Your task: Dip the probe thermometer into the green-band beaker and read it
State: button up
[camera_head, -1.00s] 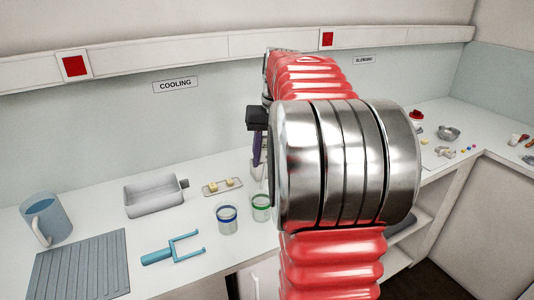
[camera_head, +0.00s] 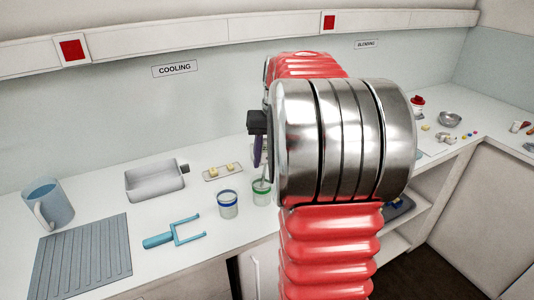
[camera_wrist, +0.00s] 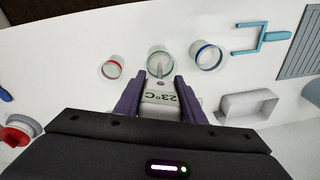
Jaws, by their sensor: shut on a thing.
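My gripper (camera_wrist: 160,88) has two purple fingers shut on the probe thermometer (camera_wrist: 161,98). Its pale display shows upside down in the wrist view and reads 23°C. The green-band beaker (camera_wrist: 148,64) is just beyond the fingertips, and the grey probe tip reaches over or into its mouth. In the head view the green-band beaker (camera_head: 262,197) stands on the counter below my gripper (camera_head: 258,160), with the thin probe at its mouth. How deep the tip sits is unclear. My arm hides part of the gripper and thermometer there.
A blue-band beaker (camera_head: 228,208) stands close beside the green one, and a red-band beaker (camera_wrist: 106,68) is on its other side.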

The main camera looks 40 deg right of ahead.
notch_tip(320, 180, down, 4)
jog(key=shift+f, duration=0.15)
dwell(0.6)
jog(key=shift+s, duration=0.1)
dwell(1.5)
dwell(0.5)
jog(key=shift+r, duration=5.65)
jog(key=shift+m, duration=0.3)
